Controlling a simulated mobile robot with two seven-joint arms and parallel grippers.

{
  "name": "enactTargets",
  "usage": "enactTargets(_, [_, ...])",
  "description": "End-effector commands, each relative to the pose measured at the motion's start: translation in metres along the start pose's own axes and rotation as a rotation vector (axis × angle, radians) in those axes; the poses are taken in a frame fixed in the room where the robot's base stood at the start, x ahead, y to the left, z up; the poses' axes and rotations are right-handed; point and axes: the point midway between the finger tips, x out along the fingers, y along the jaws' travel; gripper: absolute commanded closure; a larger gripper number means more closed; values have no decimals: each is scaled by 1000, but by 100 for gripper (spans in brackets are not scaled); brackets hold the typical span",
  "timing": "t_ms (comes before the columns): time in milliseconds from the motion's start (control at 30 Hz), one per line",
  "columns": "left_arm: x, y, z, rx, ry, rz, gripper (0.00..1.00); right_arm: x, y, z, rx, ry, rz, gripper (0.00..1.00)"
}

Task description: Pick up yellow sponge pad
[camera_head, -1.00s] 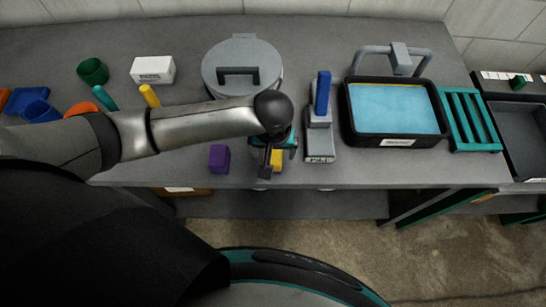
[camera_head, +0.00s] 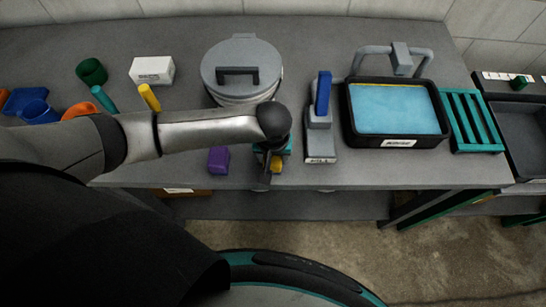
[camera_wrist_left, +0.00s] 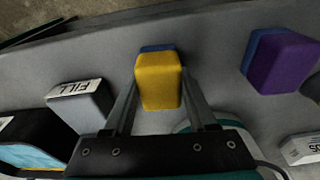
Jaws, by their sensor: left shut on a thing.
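The yellow sponge pad (camera_wrist_left: 160,82) is a small block with a blue layer at its far edge. In the left wrist view it sits between the two fingers of my left gripper (camera_wrist_left: 160,95), which is shut on it. In the head view my left gripper (camera_head: 267,168) is near the table's front edge, pointing down. I cannot tell whether the pad is off the table. My right gripper is not in view.
A purple block (camera_head: 219,160) lies just left of the gripper. A grey lidded pot (camera_head: 242,68) stands behind it. A grey stand marked FILL (camera_head: 320,143) with a blue handle is close on the right, then a black tray of blue liquid (camera_head: 395,142) and a teal rack (camera_head: 470,120).

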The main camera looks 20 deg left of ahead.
Motion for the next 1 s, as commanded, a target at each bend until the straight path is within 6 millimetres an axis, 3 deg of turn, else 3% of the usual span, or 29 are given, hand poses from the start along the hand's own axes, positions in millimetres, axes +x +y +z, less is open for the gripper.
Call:
enactTargets(33, [0, 0, 0, 0, 0, 0, 63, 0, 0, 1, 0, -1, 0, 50])
enactTargets(367, [0, 0, 0, 0, 0, -1, 99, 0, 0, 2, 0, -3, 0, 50])
enactTargets(767, [-9, 0, -2, 0, 0, 1, 99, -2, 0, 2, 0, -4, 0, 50])
enactTargets(1000, [-49, 1, -8, 0, 3, 3, 99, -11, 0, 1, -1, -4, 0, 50])
